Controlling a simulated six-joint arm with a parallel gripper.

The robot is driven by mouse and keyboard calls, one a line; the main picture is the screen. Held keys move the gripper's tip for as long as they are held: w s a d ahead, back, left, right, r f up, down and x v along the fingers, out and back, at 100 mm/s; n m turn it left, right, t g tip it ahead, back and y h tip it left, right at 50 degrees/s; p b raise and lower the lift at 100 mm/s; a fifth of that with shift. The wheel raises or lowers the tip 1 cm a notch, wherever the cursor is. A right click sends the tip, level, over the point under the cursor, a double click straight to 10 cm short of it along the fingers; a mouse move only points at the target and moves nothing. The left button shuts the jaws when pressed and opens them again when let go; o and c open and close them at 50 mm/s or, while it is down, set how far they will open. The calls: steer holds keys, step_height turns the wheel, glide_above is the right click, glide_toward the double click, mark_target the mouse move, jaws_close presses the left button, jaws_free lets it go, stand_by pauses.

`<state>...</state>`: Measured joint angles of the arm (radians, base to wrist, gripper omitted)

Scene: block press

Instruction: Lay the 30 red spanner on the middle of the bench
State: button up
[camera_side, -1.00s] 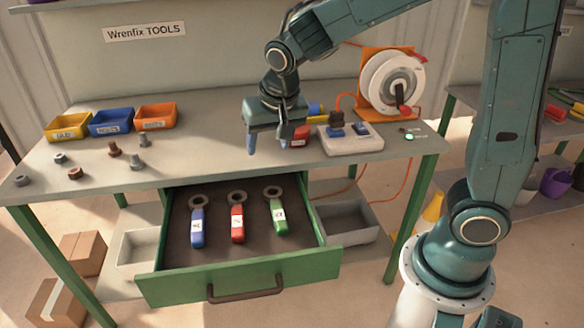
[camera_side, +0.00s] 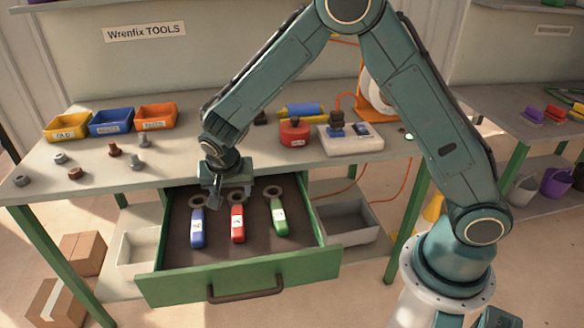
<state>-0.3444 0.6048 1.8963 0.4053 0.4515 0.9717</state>
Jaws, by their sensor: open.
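The red spanner (camera_side: 238,224) lies in the open drawer, between a blue spanner (camera_side: 197,230) on its left and a green spanner (camera_side: 279,221) on its right. Each has a grey ring end toward the back and a white label too small to read. My gripper (camera_side: 219,193) is open and empty, over the back of the drawer by the ring ends of the blue and red spanners. It partly covers them, and I cannot tell its height above them. The middle of the bench top (camera_side: 225,130) is bare behind my gripper.
The bench holds yellow, blue and orange bins (camera_side: 110,121), several bolts and nuts (camera_side: 115,150) at left, a red object (camera_side: 294,131) and a socket block (camera_side: 350,139) at right. The drawer front (camera_side: 235,280) juts out from the green bench frame.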

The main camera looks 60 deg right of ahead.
glide_above(237, 215)
steer(key=s+a, duration=0.1)
steer(key=s, duration=0.1)
steer(key=shift+w+a+f, duration=0.1)
steer(key=shift+w+f, duration=0.05)
steer(key=shift+f, duration=1.85)
steer(key=shift+w+a+f, duration=0.1)
steer(key=shift+f, duration=1.85)
steer(key=shift+x, duration=2.6)
steer(key=shift+a+f, duration=0.1)
steer(key=shift+f, duration=0.2)
jaws_close()
